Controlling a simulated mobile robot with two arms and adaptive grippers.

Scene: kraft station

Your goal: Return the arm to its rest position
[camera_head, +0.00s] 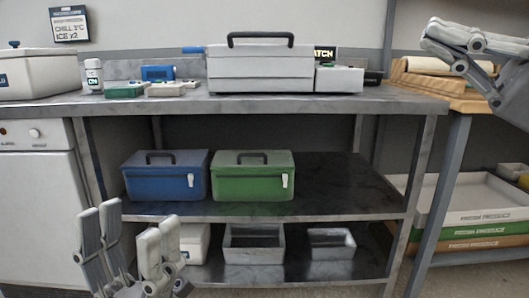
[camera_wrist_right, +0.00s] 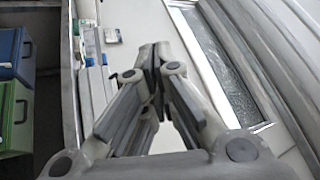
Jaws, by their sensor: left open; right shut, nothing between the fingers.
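My left gripper (camera_head: 128,228) is at the lower left in the head view, fingers pointing up and spread apart, with nothing between them. It appears in front of the bench's lower shelves. My right gripper (camera_head: 432,40) is raised at the upper right in the head view, in front of the bench's right end and the wooden side table. Its fingers are together and hold nothing. In the right wrist view the fingertips (camera_wrist_right: 153,58) meet near the middle, clear of any object. Most of both arms is out of view.
The metal bench (camera_head: 400,103) carries a large grey lidded box (camera_head: 260,72) and small items. A blue case (camera_head: 165,180) and a green case (camera_head: 252,180) stand on the shelf below. Produce trays (camera_head: 470,205) are at right. The bench's front strip is clear.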

